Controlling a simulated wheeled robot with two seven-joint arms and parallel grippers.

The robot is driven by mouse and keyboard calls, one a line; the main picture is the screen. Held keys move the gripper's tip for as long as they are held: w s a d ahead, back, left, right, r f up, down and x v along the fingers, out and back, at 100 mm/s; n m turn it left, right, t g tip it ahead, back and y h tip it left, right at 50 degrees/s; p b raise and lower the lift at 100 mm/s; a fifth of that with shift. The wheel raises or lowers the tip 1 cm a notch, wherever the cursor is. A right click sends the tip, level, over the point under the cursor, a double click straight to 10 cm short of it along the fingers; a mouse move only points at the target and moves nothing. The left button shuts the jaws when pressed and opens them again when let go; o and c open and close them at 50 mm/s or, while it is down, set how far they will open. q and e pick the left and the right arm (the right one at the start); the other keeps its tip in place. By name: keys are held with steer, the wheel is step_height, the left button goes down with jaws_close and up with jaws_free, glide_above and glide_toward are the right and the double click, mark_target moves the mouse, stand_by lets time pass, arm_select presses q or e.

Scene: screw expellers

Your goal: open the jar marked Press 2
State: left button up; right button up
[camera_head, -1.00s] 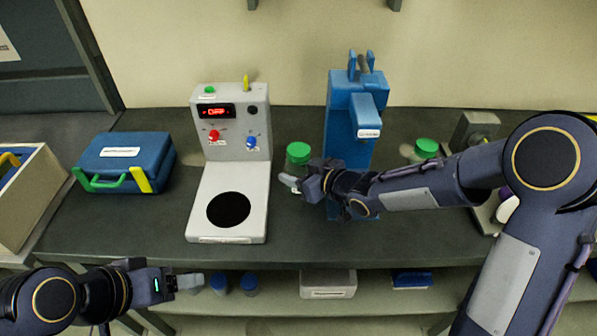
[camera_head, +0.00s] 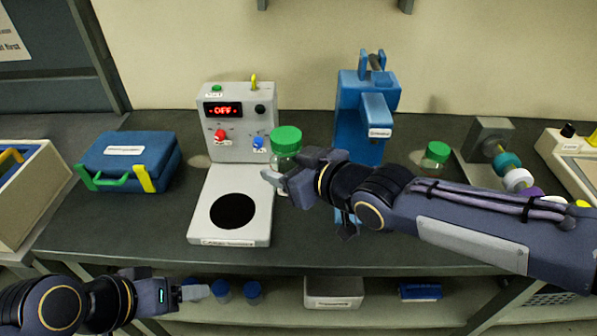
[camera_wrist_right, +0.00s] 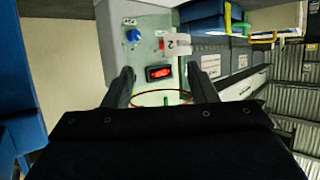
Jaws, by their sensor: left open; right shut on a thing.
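A clear jar with a green lid (camera_head: 286,139) is between the fingers of my right gripper (camera_head: 274,180), which is shut on it. The jar looks raised, in front of the grey machine's right edge. In the right wrist view its see-through body (camera_wrist_right: 160,98) shows between the two fingers. A second green-lidded jar (camera_head: 435,154) stands at the back of the counter, right of the blue press (camera_head: 362,125). My left gripper (camera_head: 195,292) is open and empty, low at the counter's front left.
The grey machine (camera_head: 236,150) has a red display reading OFF, knobs and a flat base with a black disc (camera_head: 233,211). A blue case (camera_head: 129,160) stands left of it. A device with coloured rings (camera_head: 507,160) stands at right. Blue-capped jars (camera_head: 221,289) are on the shelf below.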

mark_target(287, 165)
steer(key=b, duration=0.1)
steer(key=s+b, duration=0.1)
steer(key=s+a+b, duration=0.1)
steer(key=shift+s+r, duration=0.15)
steer(key=shift+r, duration=0.1)
arm_select(q)
step_height(287, 165, down, 6)
steer(key=b, duration=0.1)
steer(key=shift+b, duration=0.3)
arm_select(e)
steer(key=shift+s+r, duration=0.4)
steer(key=shift+r, duration=0.05)
steer(key=o, duration=0.5)
steer(key=shift+c, duration=0.2)
steer(key=c, duration=0.8)
